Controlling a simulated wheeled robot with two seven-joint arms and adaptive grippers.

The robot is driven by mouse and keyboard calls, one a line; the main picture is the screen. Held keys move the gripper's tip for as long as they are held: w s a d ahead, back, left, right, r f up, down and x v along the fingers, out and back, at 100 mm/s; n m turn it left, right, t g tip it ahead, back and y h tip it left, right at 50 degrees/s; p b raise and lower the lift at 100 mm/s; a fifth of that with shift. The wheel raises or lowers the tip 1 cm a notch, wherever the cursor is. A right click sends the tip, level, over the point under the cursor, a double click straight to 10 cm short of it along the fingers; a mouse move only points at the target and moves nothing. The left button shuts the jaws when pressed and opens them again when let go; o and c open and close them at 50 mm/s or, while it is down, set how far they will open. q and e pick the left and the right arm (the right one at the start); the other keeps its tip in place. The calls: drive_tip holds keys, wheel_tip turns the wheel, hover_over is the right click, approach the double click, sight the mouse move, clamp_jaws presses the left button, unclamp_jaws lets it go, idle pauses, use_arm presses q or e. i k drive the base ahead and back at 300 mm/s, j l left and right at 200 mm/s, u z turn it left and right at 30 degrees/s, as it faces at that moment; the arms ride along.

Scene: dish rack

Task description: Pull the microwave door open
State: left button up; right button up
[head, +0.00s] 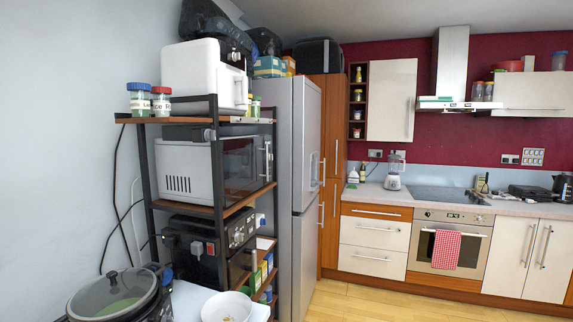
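The microwave (184,171) is a white and silver box on the middle shelf of a black-framed rack at the left. Its vented side faces me, and its dark-windowed door (242,166) faces right, seen at a steep angle. The door looks closed. An upright silver handle (267,160) is on the door's far edge. A rack post partly hides the near end of the door. Neither of my grippers is in view.
The rack's top shelf (185,119) holds jars and a white appliance. A black appliance (205,244) sits below the microwave. A tall silver fridge (303,150) stands just behind the rack. A pot (113,292) and white bowl (226,307) are in front. Wooden floor (390,303) is free at right.

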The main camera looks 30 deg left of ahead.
sight(242, 159)
drive_tip(key=i+z, duration=0.25)
drive_tip(key=i, duration=0.6)
drive_tip(key=i+l+u, duration=0.1)
drive_tip(key=i, duration=0.75)
drive_tip(key=i+l+u, duration=0.3)
drive_tip(key=i, duration=0.2)
drive_tip(key=i+l+u, duration=0.3)
drive_tip(key=i, duration=0.15)
drive_tip(key=i+j, duration=0.05)
drive_tip(key=j, duration=0.05)
